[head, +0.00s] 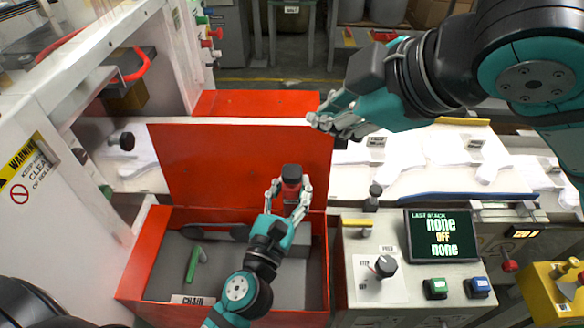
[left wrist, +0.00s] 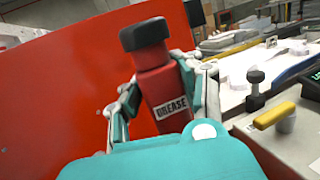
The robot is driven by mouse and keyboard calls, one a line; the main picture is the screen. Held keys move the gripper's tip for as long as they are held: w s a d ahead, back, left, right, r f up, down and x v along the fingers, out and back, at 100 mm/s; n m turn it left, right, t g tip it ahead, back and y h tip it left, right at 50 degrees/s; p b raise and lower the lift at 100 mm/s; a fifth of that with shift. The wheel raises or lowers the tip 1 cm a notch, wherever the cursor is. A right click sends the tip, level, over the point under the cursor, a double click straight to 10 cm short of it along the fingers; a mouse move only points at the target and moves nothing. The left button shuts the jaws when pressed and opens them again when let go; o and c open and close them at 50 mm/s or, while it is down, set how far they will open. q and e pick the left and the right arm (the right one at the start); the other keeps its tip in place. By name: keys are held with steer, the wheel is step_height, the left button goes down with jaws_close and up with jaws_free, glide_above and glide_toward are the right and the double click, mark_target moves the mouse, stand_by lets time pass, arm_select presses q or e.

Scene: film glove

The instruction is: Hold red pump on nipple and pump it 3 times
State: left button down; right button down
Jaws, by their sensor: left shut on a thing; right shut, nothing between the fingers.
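In the left wrist view the pump (left wrist: 165,85) shows a label that seems to read "GREASE". My left gripper (head: 288,190) is shut around the pump, with fingers on both sides of its body. My right gripper (head: 328,120) is shut and empty, by the upper right corner of the raised red lid. I cannot make out the nipple in either view.
The red box (head: 143,270) has a "CHAIN" label and a green-handled item (head: 195,265) inside. Its red lid (head: 215,165) stands up behind the pump. A control panel with a screen (head: 442,236) and a black knob (head: 383,266) is at the right. A white machine stands left.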

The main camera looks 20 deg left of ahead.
mark_target(292, 168)
arm_select(q)
steer(key=shift+r, duration=0.1)
steer(key=shift+r+p, duration=3.5)
steer(key=shift+p, duration=0.15)
